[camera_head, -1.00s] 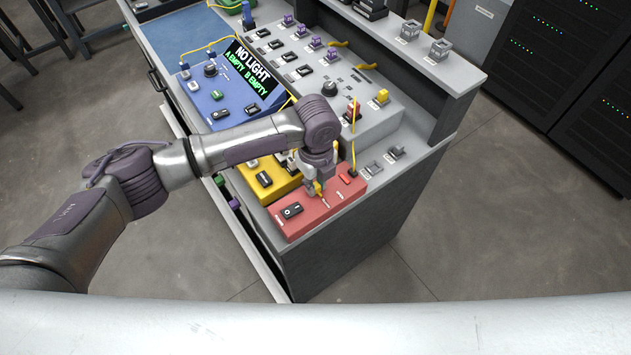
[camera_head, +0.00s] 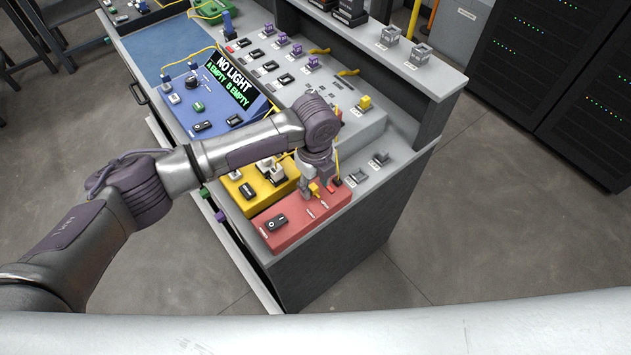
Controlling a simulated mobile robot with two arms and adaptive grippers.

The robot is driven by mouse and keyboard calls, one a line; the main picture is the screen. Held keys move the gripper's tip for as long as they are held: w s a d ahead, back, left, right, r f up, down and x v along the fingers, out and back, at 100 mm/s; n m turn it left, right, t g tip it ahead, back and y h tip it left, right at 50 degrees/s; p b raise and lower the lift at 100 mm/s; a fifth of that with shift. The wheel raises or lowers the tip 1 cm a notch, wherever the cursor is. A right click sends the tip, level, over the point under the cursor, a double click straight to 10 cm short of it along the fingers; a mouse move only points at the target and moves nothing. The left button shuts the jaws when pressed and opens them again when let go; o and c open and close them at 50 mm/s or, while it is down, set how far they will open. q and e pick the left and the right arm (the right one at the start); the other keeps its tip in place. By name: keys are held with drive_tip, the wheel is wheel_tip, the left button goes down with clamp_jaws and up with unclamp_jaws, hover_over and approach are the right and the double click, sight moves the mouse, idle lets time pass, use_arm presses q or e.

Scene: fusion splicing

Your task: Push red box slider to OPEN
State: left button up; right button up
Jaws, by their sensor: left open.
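Small labels (camera_head: 311,214) on the box top are too small to read. The slider's track is partly hidden by the fingers. My right gripper is out of view.
A yellow box (camera_head: 240,201) and a blue box (camera_head: 187,104) with a screen reading "NO LIGHT" stand farther along the bench. A yellow cable (camera_head: 337,160) runs down close behind my gripper. A grey raised panel (camera_head: 345,113) with switches stands behind. Floor to the right is clear.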

sight(316, 186)
use_arm(q)
wheel_tip(316, 186, up, 12)
idle(0.5)
drive_tip(key=shift+d, duration=0.1)
